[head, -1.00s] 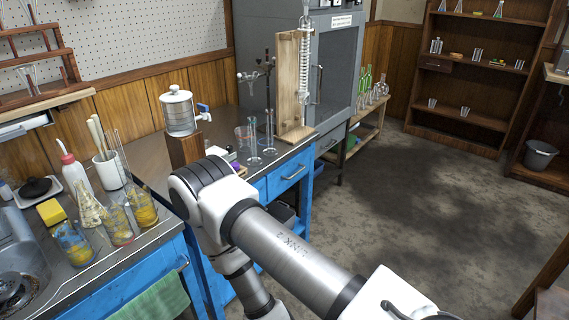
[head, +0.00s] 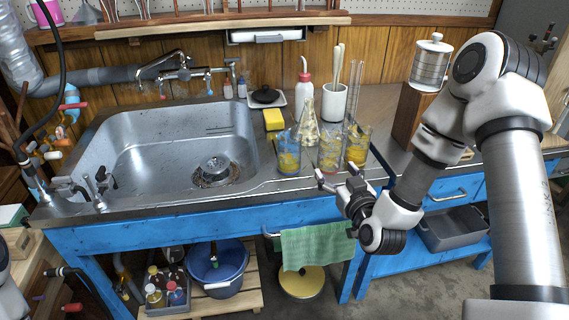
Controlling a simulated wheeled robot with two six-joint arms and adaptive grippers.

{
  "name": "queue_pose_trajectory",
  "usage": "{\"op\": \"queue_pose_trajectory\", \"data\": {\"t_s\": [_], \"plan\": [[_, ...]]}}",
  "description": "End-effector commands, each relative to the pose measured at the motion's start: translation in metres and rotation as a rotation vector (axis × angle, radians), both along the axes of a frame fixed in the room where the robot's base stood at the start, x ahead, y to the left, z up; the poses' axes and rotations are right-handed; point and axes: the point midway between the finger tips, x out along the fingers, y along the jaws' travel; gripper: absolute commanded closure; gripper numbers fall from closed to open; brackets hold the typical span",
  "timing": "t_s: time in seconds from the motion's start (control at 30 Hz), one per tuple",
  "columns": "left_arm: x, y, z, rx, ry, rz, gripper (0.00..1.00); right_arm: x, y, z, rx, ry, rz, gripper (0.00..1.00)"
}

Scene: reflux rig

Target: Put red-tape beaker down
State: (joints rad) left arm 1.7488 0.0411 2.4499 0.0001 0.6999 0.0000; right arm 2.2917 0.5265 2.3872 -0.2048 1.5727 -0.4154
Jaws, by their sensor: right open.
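Three glass beakers with yellow residue stand on the counter right of the sink. The middle one, which seems to carry the reddish marking, is the red-tape beaker (head: 330,151). It stands upright between a bluish beaker (head: 287,153) and a yellow-tinted beaker (head: 358,147). My right gripper (head: 336,175) is open and empty. It appears just in front of the counter edge, below the red-tape beaker in the picture and apart from it. My left gripper is not in view.
Close behind the beakers stand a conical flask (head: 306,130), a wash bottle (head: 304,92) and a white pot (head: 333,102) of pestles. A yellow sponge (head: 274,119) lies beside the sink (head: 165,135). A green towel (head: 318,246) hangs below the counter edge.

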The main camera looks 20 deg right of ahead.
Motion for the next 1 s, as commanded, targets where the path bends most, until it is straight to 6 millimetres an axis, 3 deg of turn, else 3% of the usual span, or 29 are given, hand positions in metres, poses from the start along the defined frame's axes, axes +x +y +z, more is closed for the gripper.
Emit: {"op": "queue_pose_trajectory", "data": {"t_s": [0.03, 0.2, 0.6, 0.87, 1.0], "plan": [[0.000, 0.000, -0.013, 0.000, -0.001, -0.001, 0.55, 0.002, -0.009, 0.008, 0.022, -0.046, -0.022, 0.24], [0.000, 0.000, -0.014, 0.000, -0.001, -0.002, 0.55, 0.014, -0.015, 0.031, 0.032, -0.100, -0.032, 0.24], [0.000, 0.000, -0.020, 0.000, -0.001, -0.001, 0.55, 0.076, -0.026, 0.032, 0.031, -0.094, -0.030, 0.24], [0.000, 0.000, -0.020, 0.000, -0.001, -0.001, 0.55, 0.082, -0.028, 0.032, 0.034, -0.091, -0.031, 0.24], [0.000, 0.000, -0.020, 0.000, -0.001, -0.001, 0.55, 0.082, -0.028, 0.032, 0.034, -0.091, -0.031, 0.70]]}}
